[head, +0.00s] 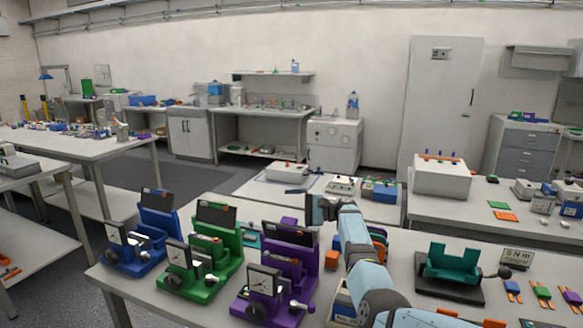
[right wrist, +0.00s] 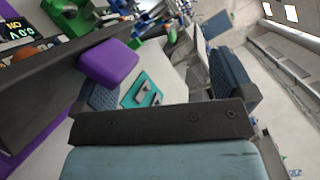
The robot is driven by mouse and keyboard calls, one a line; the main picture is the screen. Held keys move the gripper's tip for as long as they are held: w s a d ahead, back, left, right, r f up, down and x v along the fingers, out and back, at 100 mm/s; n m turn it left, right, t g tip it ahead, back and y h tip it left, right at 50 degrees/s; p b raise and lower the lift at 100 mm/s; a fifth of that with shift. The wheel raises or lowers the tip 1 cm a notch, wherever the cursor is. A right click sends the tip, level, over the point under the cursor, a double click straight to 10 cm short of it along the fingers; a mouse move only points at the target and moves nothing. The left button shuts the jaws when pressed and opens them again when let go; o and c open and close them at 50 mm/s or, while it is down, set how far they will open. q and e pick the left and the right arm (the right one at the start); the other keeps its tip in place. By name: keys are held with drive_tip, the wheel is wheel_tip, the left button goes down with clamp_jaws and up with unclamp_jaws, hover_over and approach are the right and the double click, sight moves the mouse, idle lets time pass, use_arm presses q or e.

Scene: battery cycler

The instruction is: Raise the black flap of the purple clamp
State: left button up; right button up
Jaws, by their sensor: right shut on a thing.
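The purple clamp (head: 267,299) stands on the near table, at the right end of a row of three clamps. Its black flap (head: 287,233) is tilted up at the back, above the dial gauge (head: 264,282). A purple tab (head: 289,221) sits at the flap's upper edge. My right gripper (head: 310,205) is at the flap's upper right, by the tab. In the right wrist view the purple tab (right wrist: 108,62) lies against the left finger, with the dark flap (right wrist: 50,85) beyond. The right gripper is shut on the tab, though the contact is partly hidden. My left gripper is out of view.
A green clamp (head: 198,283) and a blue clamp (head: 128,258) stand close on the left. A teal cradle on a black base (head: 450,290) stands to the right, beyond my right arm. Small coloured parts lie at the right edge of the table.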

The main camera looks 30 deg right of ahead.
drive_tip(key=shift+s+d+r+t, duration=0.2)
drive_tip(key=shift+d+r+t, duration=0.1)
drive_tip(key=shift+d+r, duration=0.75)
drive_tip(key=shift+s+d+r, duration=0.1)
drive_tip(key=shift+s+d, duration=0.05)
drive_tip(key=shift+d, duration=0.05)
drive_tip(key=shift+c, duration=0.2)
drive_tip(key=shift+s+d+r, duration=0.3)
drive_tip(key=shift+s+r, duration=0.05)
drive_tip(key=shift+s, duration=0.25)
drive_tip(key=shift+s+d+r, duration=0.3)
drive_tip(key=shift+s+r, duration=0.05)
drive_tip(key=shift+s, duration=0.25)
drive_tip(key=c, duration=0.7)
use_arm(q)
drive_tip(key=shift+s+r, duration=0.25)
drive_tip(key=shift+s, duration=0.15)
use_arm(e)
drive_tip(key=shift+w+f+v, duration=0.1)
drive_tip(key=shift+f+v, duration=0.05)
drive_tip(key=shift+v, duration=1.85)
drive_tip(key=shift+w+f+v, duration=0.1)
drive_tip(key=shift+f+v, duration=0.05)
drive_tip(key=shift+v, duration=1.85)
drive_tip(key=shift+w+f+v, duration=0.1)
drive_tip(key=shift+f+v, duration=0.05)
drive_tip(key=shift+v, duration=1.9)
